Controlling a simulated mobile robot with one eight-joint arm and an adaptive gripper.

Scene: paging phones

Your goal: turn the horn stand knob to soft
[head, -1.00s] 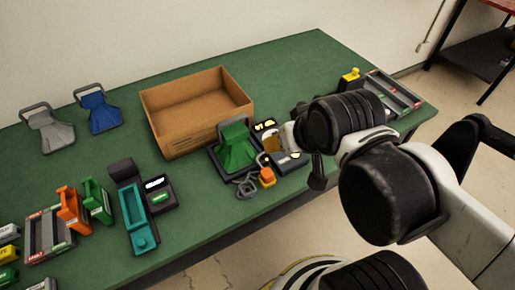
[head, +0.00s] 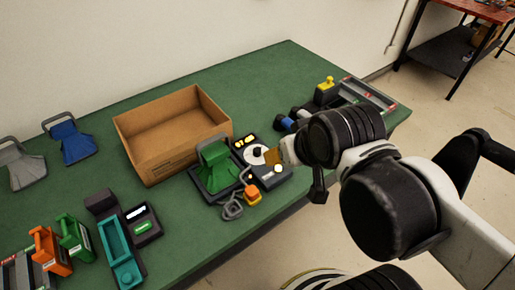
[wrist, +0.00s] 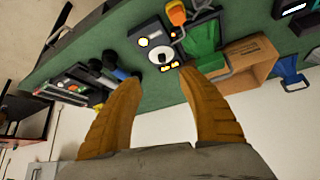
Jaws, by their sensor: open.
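The horn stand (head: 199,183) is a dark base near the table's front edge, holding a green horn (head: 216,172). Its control box has a white dial with a dark knob (head: 257,152) in the middle, and lit yellow spots behind it. In the wrist view the dial's knob (wrist: 164,57) shows beyond the fingertips. My gripper (head: 272,157) is just right of the dial in the head view, its tan finger partly covering the box. In the wrist view my gripper (wrist: 156,76) is open and empty, fingers wide apart. I cannot read the dial's markings.
An orange piece (head: 253,194) with a grey cable lies in front of the stand. A cardboard box (head: 150,165) stands behind it. Blue-and-dark items (head: 286,123) and a grey tray (head: 366,94) are at the right. A teal phone unit (head: 116,250) is at the left.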

